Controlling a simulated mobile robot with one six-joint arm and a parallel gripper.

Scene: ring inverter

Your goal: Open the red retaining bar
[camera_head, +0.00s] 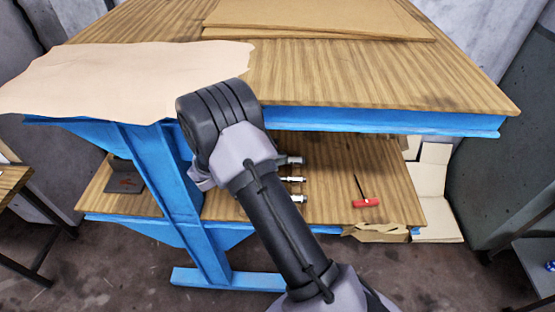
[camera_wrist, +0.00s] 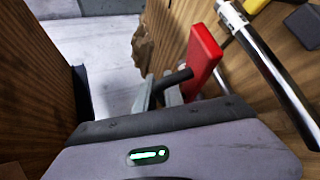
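A long red bar (camera_wrist: 203,60) stands tilted just beyond my gripper in the wrist view. A short black rod (camera_wrist: 179,77) reaches from its lower part towards the fingers. My gripper (camera_wrist: 160,91) shows as pale grey fingertips close to this rod, left of the red bar. I cannot tell whether the fingers touch or grip the rod. In the head view a red handle with a thin dark shaft (camera_head: 365,203) lies on the lower shelf. I cannot tell whether it is the same red piece. My arm hides my gripper in the head view.
A chrome tube (camera_wrist: 268,68) runs close to the right of the red bar. Silver parts (camera_head: 298,198) lie on the lower shelf (camera_head: 330,170) beside my arm. The blue-framed upper bench top (camera_head: 340,75) overhangs the shelf. A brown wooden surface (camera_wrist: 35,85) stands close on the left.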

